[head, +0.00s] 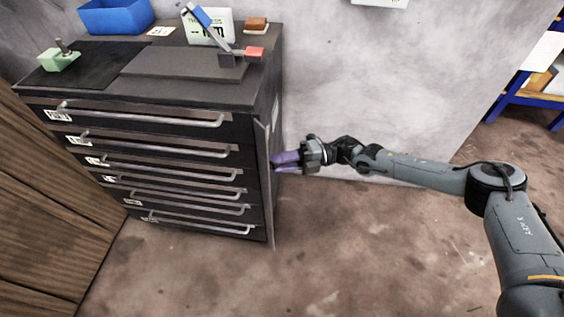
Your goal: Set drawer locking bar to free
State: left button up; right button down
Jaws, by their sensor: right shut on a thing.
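A dark cabinet (190,187) with several drawers and long silver handles stands at the left. The drawers look closed. The locking bar (265,187) is a narrow upright grey strip along the right front edge of the cabinet. My right gripper (276,161), with purple fingers, is at the bar's side, about mid-height, and is shut on the bar. Its fingers hide a small part of the bar's edge. Whether the bar overlaps the drawer fronts is hard to tell. My left gripper is not in view.
On the cabinet top are a blue bin (115,17), a dark plate with a blue-handled lever (200,18), a green block tool (60,60) and a brown-topped block (256,24). Wooden panels (40,200) stand close at the left. The floor right of the cabinet is clear.

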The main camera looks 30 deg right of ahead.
jog(key=g, duration=0.1)
jog(key=n+g+b, duration=0.1)
jog(key=w+n+g, duration=0.1)
jog(key=shift+d+y+b, duration=0.25)
jog(key=shift+y+b, duration=0.05)
jog(key=shift+b, duration=0.1)
jog(key=c, duration=0.9)
grip_release()
jog(key=shift+o, duration=0.2)
